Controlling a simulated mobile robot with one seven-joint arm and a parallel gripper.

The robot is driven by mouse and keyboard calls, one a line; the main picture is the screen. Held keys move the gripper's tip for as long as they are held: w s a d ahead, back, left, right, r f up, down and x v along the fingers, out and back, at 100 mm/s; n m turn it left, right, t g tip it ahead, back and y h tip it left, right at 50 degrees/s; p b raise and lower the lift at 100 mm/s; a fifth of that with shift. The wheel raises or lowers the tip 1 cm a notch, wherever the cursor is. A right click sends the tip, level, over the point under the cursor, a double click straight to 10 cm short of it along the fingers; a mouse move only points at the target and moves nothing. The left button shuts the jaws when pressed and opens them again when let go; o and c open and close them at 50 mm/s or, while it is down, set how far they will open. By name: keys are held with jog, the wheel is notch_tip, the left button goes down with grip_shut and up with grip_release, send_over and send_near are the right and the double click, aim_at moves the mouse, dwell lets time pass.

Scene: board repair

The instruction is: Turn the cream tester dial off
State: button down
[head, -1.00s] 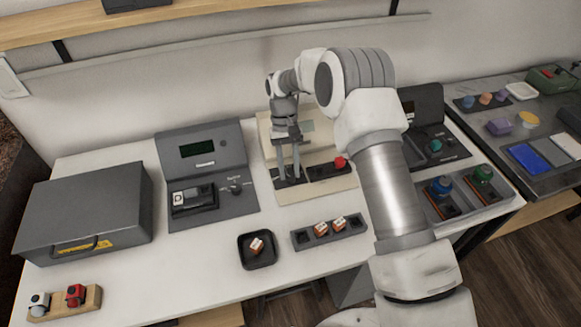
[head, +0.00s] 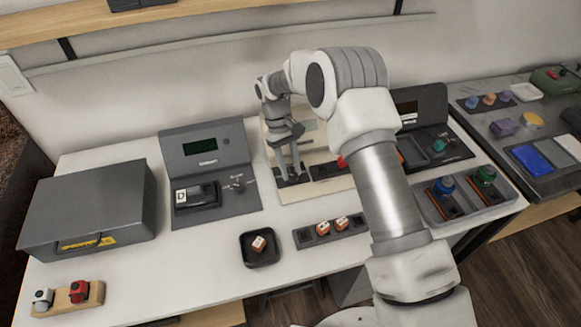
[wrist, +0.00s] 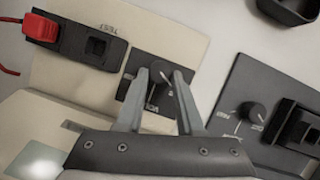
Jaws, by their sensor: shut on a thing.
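The cream tester stands at the back middle of the white table, and its cream base (head: 318,190) shows in the head view. In the wrist view its cream surface (wrist: 55,75) carries a dark panel with the round black dial (wrist: 159,70). My gripper (wrist: 160,73) is shut on this dial, one finger on each side. In the head view my gripper (head: 291,177) points down at the tester's dark panel and hides the dial. The marks around the dial are too blurred and covered to read surely.
A red plug (wrist: 41,28) sits beside a socket marked TEST. A dark grey tester (head: 215,165) with its own knob (wrist: 257,113) stands close by. A black tray (head: 260,248) and a block holder (head: 330,231) lie in front. A grey case (head: 85,210) stands at the left.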

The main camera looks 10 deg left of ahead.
jog(key=c, duration=0.5)
grip_release()
jog(key=shift+c, duration=0.2)
jog(key=p+v, duration=0.1)
jog(key=v, duration=1.1)
jog(key=shift+s, duration=0.1)
